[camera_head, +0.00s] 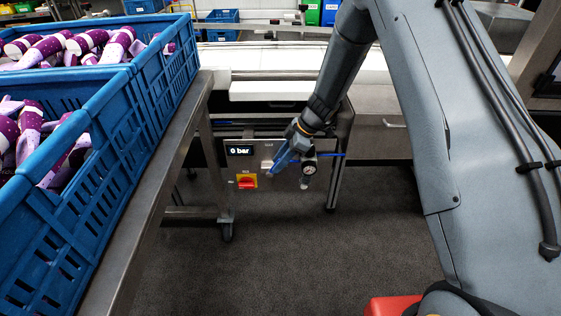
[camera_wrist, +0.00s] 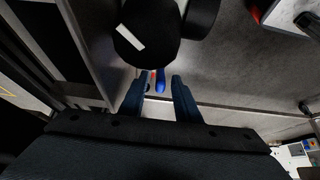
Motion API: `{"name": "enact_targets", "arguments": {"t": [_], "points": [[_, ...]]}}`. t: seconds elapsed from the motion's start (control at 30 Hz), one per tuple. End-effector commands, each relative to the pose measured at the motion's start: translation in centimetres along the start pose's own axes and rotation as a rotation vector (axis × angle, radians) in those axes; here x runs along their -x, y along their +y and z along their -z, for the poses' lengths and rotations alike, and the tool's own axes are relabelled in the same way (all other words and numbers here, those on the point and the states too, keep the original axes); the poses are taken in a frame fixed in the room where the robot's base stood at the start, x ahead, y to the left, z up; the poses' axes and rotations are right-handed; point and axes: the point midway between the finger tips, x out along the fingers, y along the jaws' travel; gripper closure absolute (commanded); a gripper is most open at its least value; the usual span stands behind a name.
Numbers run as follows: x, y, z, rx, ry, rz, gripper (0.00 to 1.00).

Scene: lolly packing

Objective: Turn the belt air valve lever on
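A blue lever (camera_wrist: 160,80) shows in the wrist view between the two fingertips, close to a small red mark. My gripper (camera_wrist: 159,84) is open, with one blue finger on each side of the lever and a gap to each. In the head view my gripper (camera_head: 275,168) reaches down to the valve panel under the belt, between the display and a round gauge (camera_head: 309,168). I cannot make out the lever there behind the fingers. The display (camera_head: 240,150) reads 0 bar.
A red and yellow switch (camera_head: 247,182) sits below the display. A large black round part (camera_wrist: 145,42) is just beyond my fingers. A blue crate (camera_head: 95,165) of purple-wrapped items stands on a metal frame at left. The dark floor in front is clear.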

Motion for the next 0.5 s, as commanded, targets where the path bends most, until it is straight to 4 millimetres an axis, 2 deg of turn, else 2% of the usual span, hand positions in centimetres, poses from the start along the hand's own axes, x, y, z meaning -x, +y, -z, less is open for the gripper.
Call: {"name": "enact_targets", "arguments": {"t": [0.3, 0.5], "points": [[0.3, 0.0, -0.2, -0.002, -0.001, -0.001, 0.70], [2.7, 0.1, -0.2, -0.003, 0.000, -0.003, 0.70]]}}
